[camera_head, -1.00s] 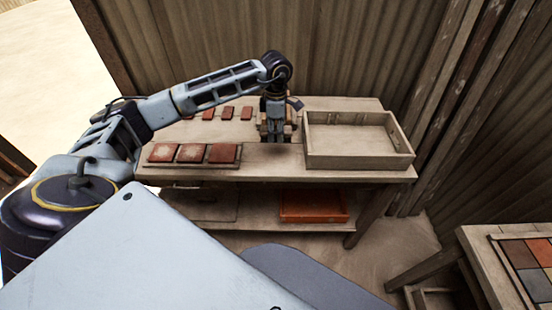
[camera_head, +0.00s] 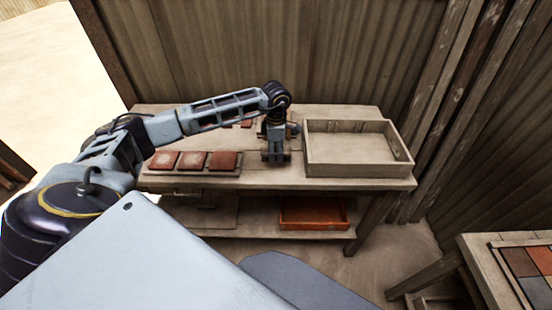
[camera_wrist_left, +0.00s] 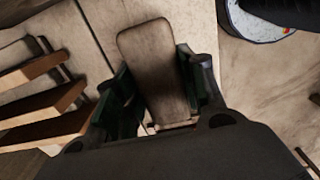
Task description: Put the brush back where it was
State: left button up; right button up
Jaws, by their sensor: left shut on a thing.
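My left gripper (camera_head: 276,158) is low over the front part of the workbench, just left of the wooden tray. In the head view the brush cannot be made out at the gripper. My right gripper is not in view.
The shallow wooden tray (camera_head: 355,170) stands right of the gripper. Several reddish tiles (camera_head: 193,161) lie to its left; smaller ones behind are partly hidden by my arm. An orange tray (camera_head: 312,212) sits on the lower shelf. Another table (camera_head: 490,255) is at right.

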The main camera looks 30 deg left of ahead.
aim_at(276, 158)
pick_arm(q)
jog(key=shift+f, duration=0.25)
jog(key=shift+f, duration=1.85)
jog(key=shift+f, duration=0.15)
jog(key=o, duration=1)
jog(key=shift+r+b, duration=0.3)
jog(key=shift+r, duration=5.85)
